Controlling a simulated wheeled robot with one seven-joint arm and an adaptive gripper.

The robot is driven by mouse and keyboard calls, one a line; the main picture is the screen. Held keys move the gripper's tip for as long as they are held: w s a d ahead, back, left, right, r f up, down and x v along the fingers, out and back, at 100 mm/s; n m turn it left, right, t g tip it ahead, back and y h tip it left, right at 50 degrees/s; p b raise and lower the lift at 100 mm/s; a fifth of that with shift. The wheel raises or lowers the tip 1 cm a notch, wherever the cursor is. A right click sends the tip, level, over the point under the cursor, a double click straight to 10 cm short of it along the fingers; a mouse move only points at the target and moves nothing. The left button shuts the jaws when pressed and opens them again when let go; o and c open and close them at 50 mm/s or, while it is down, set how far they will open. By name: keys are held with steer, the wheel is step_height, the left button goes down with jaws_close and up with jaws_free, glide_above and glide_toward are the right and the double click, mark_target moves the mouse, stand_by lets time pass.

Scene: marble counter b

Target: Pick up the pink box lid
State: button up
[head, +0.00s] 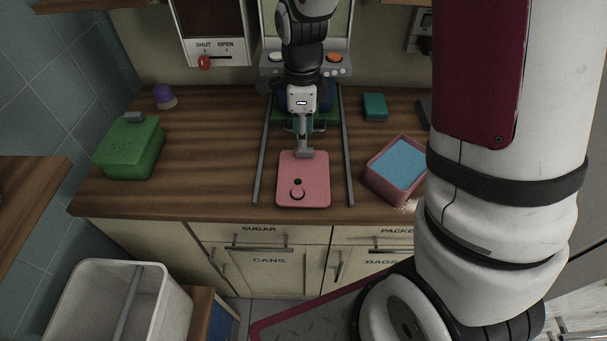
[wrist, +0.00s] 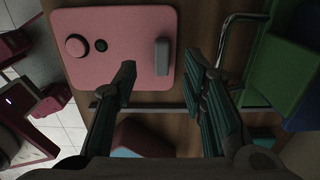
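The pink box lid (head: 316,172) lies flat on the wooden counter between two grey rails. It has a round pink knob, a dark hole and a grey upright handle (head: 304,155) near its far edge. In the wrist view the lid (wrist: 125,62) fills the upper left, with the handle (wrist: 161,58) at its right side. My gripper (head: 304,146) is over the far end of the lid, by the handle. In the wrist view my gripper (wrist: 160,68) is open, its fingers apart with the handle in line with the gap. I see no contact with the handle.
A pink box (head: 383,186) with blue contents stands right of the rails, with pale crumbs beside it. A green box (head: 135,150) and a purple-topped jar (head: 164,95) are on the left. A teal block (head: 375,107) sits behind.

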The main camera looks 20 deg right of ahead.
mark_target(304, 175)
steer(key=f, duration=0.4)
steer(key=shift+d+f, duration=0.2)
steer(key=shift+d, duration=0.05)
jaws_close()
steer(key=shift+r, duration=0.1)
